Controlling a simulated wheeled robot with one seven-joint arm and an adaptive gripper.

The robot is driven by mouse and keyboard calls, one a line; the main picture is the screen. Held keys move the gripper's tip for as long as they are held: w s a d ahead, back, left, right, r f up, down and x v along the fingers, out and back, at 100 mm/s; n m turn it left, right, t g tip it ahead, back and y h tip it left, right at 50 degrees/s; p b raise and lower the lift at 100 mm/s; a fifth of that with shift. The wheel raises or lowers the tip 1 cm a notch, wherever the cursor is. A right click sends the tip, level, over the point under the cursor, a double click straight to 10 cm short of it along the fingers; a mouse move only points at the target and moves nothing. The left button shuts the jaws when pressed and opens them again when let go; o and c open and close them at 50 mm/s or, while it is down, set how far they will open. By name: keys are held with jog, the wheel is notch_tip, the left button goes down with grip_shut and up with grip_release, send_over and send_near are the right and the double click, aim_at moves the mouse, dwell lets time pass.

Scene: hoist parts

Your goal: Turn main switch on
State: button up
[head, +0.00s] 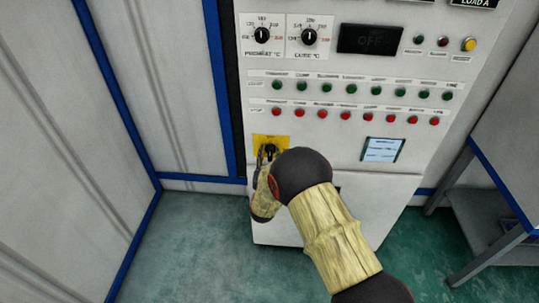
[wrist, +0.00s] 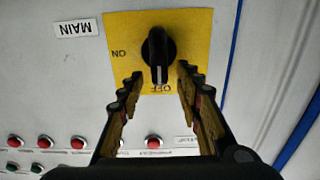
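The main switch is a black rotary knob (wrist: 158,55) on a yellow plate (wrist: 120,30), beside a "MAIN" label (wrist: 76,29) in the wrist view. The knob's pointer is at the OFF mark; ON is printed at the plate's left. In the head view the yellow plate (head: 284,141) is low on the panel's left, with the knob (head: 270,150) partly hidden by my arm. My gripper (wrist: 160,74) is open, its fingertips on either side of the knob's pointer end. A gap shows on both sides; I cannot tell whether it touches.
The white panel (head: 330,215) carries rows of green buttons (head: 329,88) and red buttons (head: 345,116), dials and a dark display reading OFF (head: 374,40). A small lit screen (head: 382,149) is right of the switch. A grey table (head: 510,150) stands at the right. The green floor is clear at left.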

grip_shut()
dwell(0.5)
